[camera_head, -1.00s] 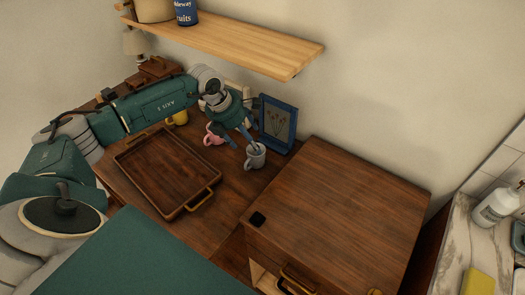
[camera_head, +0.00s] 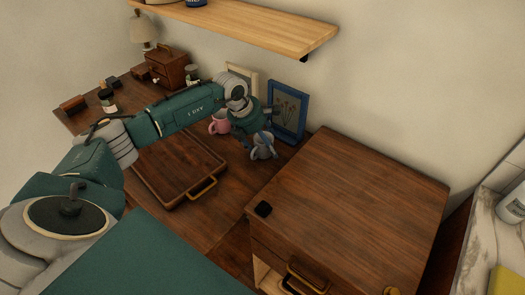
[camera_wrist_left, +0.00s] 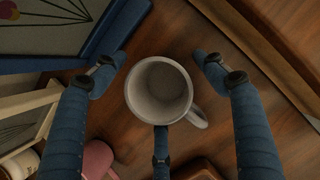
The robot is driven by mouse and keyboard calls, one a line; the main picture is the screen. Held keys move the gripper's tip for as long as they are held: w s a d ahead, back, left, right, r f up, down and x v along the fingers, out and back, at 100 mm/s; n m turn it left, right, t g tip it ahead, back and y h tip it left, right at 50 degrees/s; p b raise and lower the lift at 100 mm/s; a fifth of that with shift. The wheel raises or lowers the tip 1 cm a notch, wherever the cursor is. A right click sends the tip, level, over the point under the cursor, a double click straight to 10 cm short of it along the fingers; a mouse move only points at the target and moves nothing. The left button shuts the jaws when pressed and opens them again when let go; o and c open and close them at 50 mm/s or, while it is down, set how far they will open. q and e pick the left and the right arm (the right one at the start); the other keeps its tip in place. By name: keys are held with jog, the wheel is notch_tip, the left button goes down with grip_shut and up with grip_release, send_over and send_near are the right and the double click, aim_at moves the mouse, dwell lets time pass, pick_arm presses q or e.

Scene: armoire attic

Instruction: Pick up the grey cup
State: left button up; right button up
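The grey cup (camera_head: 264,153) stands upright on the brown desk, in front of the blue picture frame. In the left wrist view the cup (camera_wrist_left: 160,92) is seen from above, empty, with its handle toward the lower right. My left gripper (camera_head: 257,140) is at the cup from above. In the wrist view its blue fingers (camera_wrist_left: 160,78) are spread around the cup, with gaps at the left and right sides; the lower finger is close to the rim, and I cannot tell if it touches. My right gripper is not in view.
A pink mug (camera_head: 220,122) stands just left of the cup, and a blue picture frame (camera_head: 287,110) close behind it. A wooden tray (camera_head: 201,187) lies to the left. A raised wooden cabinet (camera_head: 350,205) is to the right. A shelf (camera_head: 255,25) hangs above.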

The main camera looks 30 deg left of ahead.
pick_arm(q)
jog(key=shift+r, duration=0.1)
jog(key=shift+c, duration=0.3)
jog(key=c, duration=0.9)
jog(key=shift+c, duration=1.4)
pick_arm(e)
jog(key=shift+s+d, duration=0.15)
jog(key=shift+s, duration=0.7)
pick_arm(q)
jog(key=shift+r, duration=0.1)
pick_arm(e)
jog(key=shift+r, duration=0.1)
